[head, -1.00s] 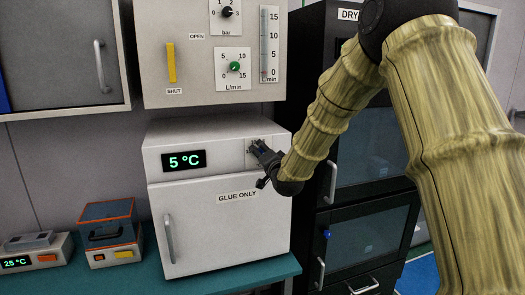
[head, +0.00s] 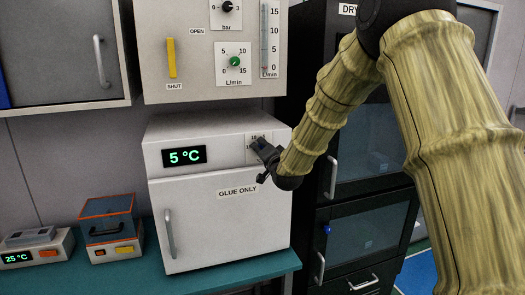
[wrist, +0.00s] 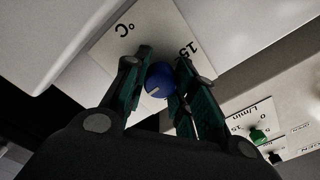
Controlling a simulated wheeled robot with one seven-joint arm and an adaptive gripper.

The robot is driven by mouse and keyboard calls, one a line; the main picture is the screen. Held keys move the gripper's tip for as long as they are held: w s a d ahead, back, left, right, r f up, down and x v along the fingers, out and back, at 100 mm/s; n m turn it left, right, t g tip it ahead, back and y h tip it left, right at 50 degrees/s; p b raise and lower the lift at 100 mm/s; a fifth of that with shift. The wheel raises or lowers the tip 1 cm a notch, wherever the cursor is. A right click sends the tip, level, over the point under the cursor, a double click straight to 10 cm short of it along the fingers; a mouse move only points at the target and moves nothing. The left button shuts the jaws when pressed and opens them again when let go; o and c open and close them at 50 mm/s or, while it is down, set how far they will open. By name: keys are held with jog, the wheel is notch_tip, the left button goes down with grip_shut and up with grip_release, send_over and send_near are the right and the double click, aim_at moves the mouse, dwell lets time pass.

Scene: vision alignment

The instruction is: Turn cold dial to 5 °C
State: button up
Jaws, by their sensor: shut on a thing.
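The white fridge marked GLUE ONLY (head: 225,225) stands on the teal bench. Its display (head: 185,156) reads 5 °C in green digits. The cold dial is a blue knob (wrist: 160,79) with a pale pointer mark, on a white scale plate (wrist: 125,35) at the fridge's upper right. In the wrist view my gripper (wrist: 162,82) has its two fingers on either side of the knob, shut on it. In the head view my gripper (head: 262,150) is at the plate and hides the knob and most of the scale.
Above the fridge is a panel with a yellow lever (head: 171,57), a green L/min knob (head: 235,62) and a black bar knob (head: 227,8). A black dry cabinet (head: 365,240) stands right of the fridge. Small devices (head: 110,228) sit on the bench at left.

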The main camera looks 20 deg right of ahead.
jog(key=n+b, duration=0.2)
jog(key=b, duration=0.1)
jog(key=shift+f+n, duration=0.3)
jog(key=n+b, duration=0.3)
jog(key=b, duration=0.1)
jog(key=shift+n+b, duration=0.3)
jog(key=n+b, duration=0.3)
jog(key=shift+r, duration=0.15)
jog(key=shift+r+n+b, duration=0.15)
jog(key=shift+n+b, duration=0.7)
jog(key=shift+n, duration=0.25)
jog(key=o, duration=1)
jog(key=shift+o, duration=0.2)
